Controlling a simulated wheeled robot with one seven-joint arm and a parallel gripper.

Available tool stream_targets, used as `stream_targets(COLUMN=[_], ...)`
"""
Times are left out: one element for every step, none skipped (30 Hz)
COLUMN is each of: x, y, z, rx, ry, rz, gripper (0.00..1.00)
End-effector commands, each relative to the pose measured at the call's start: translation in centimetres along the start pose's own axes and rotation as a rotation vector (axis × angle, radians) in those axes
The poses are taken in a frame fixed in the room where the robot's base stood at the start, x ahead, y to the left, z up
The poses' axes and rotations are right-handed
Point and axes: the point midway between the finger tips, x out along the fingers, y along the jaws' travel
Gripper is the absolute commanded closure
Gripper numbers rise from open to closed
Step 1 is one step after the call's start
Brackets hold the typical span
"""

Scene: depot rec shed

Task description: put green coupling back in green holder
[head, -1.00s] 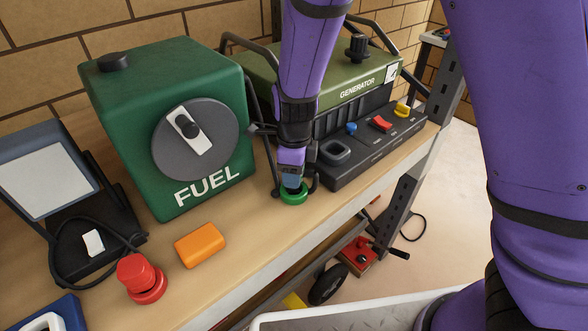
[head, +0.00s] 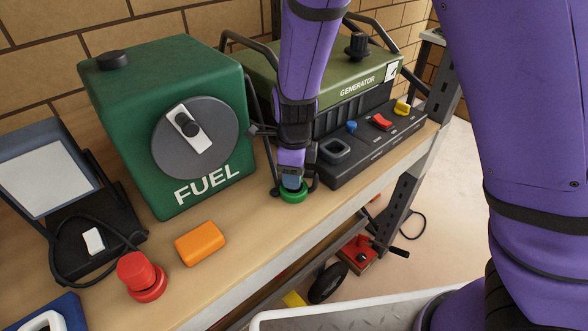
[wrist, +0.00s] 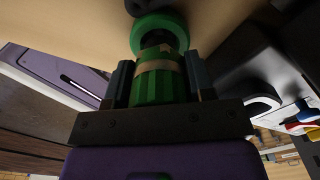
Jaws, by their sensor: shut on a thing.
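My gripper (head: 292,181) points down at the bench beside the generator panel, shut on the green coupling. In the wrist view the coupling (wrist: 160,84) is a ribbed green cylinder with a tan band, between the two jaws (wrist: 159,82). The green holder (head: 293,196) is a green ring on the bench right under my gripper. It also shows in the wrist view (wrist: 143,28), just past the coupling's end, with part of its opening visible. I cannot tell whether the coupling touches the ring or enters it. In the head view my fingers hide most of the coupling.
The green FUEL tank (head: 225,80) stands left of my gripper. The generator (head: 345,88) and its dark switch panel (head: 365,150) are close on the right. An orange block (head: 200,243) and a red knob-like piece (head: 138,273) sit nearer the front left. The bench edge is close in front.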

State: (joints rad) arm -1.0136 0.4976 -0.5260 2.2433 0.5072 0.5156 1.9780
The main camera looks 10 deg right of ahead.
Motion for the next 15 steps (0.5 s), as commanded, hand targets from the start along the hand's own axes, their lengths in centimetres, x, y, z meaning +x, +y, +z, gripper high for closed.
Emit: stream_targets(x=[0.1,0.15,0.22,0.27,0.32,0.39,0.44,0.49,0.56,0.6,0.65,0.72,0.77,0.82,0.88], y=[-0.01,-0.01,-0.01,-0.01,-0.01,-0.01,-0.01,-0.01,-0.01,-0.01,-0.01,-0.01,-0.01,-0.01,-0.01], z=[-0.01,-0.01,-0.01,-0.01,-0.01,-0.01,-0.01,0.0,0.0,0.0,0.0,0.0,0.0,0.0,0.0], rx=[0.0,0.0,0.001,0.001,0.001,0.001,0.001,0.001,0.001,0.001,0.001,0.001,0.001,0.001,0.001], ry=[0.0,0.0,0.0,0.0,0.0,0.0,0.0,-0.001,-0.001,-0.001,-0.001,-0.001,-0.001,-0.001,-0.001], rz=[0.0,0.0,0.0,0.0,0.0,0.0,0.0,0.0,0.0,0.0,0.0,0.0,0.0,0.0,0.0], gripper=[0.78,0.78,0.78,0.78,0.78,0.78,0.78,0.78,0.78,0.78,0.78,0.78,0.78,0.78,0.78])
